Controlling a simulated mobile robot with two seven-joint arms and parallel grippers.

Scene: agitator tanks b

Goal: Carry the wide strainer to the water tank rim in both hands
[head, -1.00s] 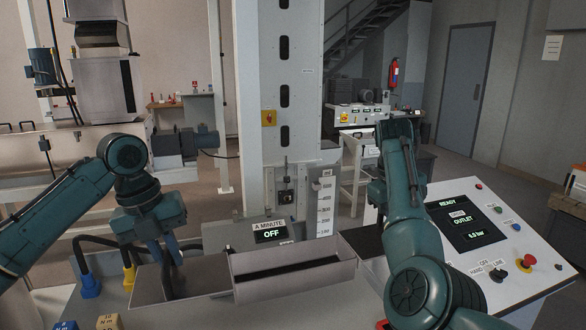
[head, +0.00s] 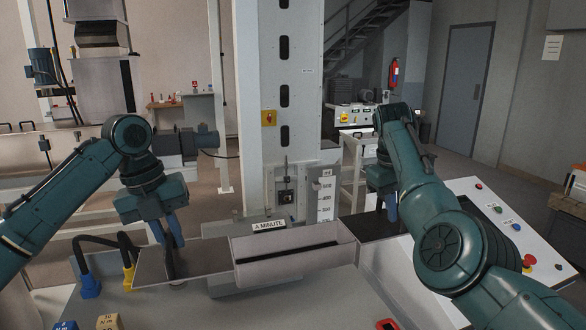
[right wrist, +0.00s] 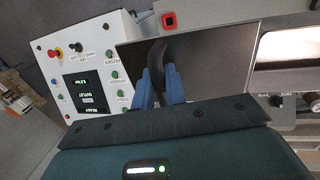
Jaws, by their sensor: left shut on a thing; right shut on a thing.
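The wide strainer (head: 295,262) is a long grey piece with a deep box-like middle and flat end plates. It hangs across the front of me, its right end slightly higher in the head view. My left gripper (head: 168,240) is shut on a dark handle at its left plate. My right gripper (head: 391,206) is shut at its right end, largely behind my own arm. In the right wrist view, the right gripper's blue fingers (right wrist: 161,88) close around a dark curved handle on the strainer's plate (right wrist: 205,62). I cannot make out which edge is the water tank rim.
A sloped control panel (head: 510,225) with buttons stands at the right, partly behind my right arm. A sign reading A MINUTE (head: 268,225) and a white scale (head: 326,198) stand behind the strainer. Blue and yellow hose fittings (head: 129,277) and small blocks (head: 108,322) sit at the left.

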